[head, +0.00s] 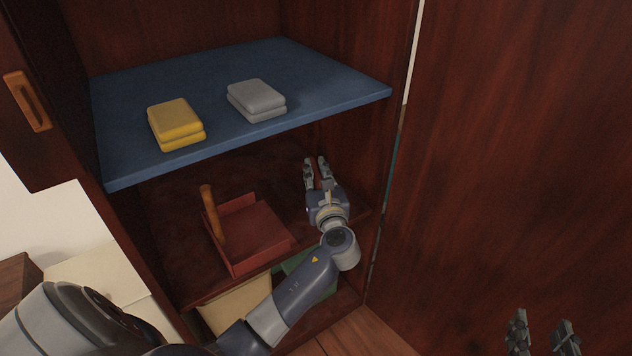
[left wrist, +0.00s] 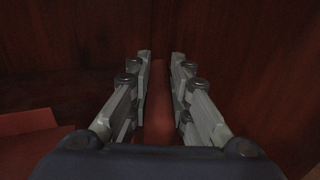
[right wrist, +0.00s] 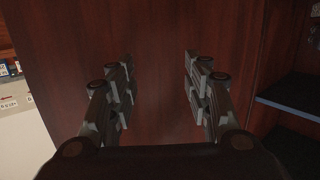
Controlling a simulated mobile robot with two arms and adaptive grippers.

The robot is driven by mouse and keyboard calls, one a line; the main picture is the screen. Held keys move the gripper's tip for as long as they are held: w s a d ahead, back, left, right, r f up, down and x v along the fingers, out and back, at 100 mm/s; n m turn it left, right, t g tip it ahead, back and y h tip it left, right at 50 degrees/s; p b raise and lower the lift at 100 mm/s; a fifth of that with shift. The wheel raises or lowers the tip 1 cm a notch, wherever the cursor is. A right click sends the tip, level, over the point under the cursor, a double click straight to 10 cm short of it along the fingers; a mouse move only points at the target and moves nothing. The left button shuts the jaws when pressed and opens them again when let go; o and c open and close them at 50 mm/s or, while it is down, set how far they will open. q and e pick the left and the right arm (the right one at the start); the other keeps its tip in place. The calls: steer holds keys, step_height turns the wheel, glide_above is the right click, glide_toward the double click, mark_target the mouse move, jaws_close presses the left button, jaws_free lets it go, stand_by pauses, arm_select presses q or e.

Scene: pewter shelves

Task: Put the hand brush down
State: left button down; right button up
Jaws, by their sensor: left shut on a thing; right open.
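My left gripper (head: 317,172) reaches into the cabinet compartment below the blue shelf. It is shut on the hand brush, of which only a narrow reddish part (left wrist: 158,95) shows between the fingers in the left wrist view. The fingers hide most of the brush, and I cannot tell whether it touches the shelf board (head: 180,265). My right gripper (head: 542,335) is open and empty, low at the right in the head view, in front of the dark red wood panel (right wrist: 160,75).
A red dustpan (head: 262,232) with an upright wooden handle (head: 212,212) stands left of my left gripper. The blue shelf (head: 320,80) above holds a yellow folded cloth (head: 175,122) and a grey one (head: 257,98). Beige (head: 238,303) and green (head: 318,290) bins stand below.

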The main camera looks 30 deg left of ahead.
arm_select(q)
step_height(320, 180, down, 2)
steer(key=shift+f+b, duration=0.15)
steer(key=shift+b, duration=0.3)
steer(key=shift+f, duration=0.1)
arm_select(e)
steer(key=shift+w+a+r+t+y, duration=0.1)
steer(key=shift+a+r+t+y, duration=0.1)
steer(key=shift+r+t, duration=0.55)
steer(key=shift+a+r+t+y, duration=0.1)
steer(key=shift+r+t+y, duration=0.15)
steer(key=shift+r, duration=0.95)
steer(key=shift+w+a+r+t+y, duration=0.15)
steer(key=shift+r+t, duration=0.45)
steer(key=shift+r, duration=0.35)
steer(key=shift+s, duration=0.1)
arm_select(q)
steer(key=shift+f, duration=0.15)
steer(key=c, duration=1.5)
jaws_free()
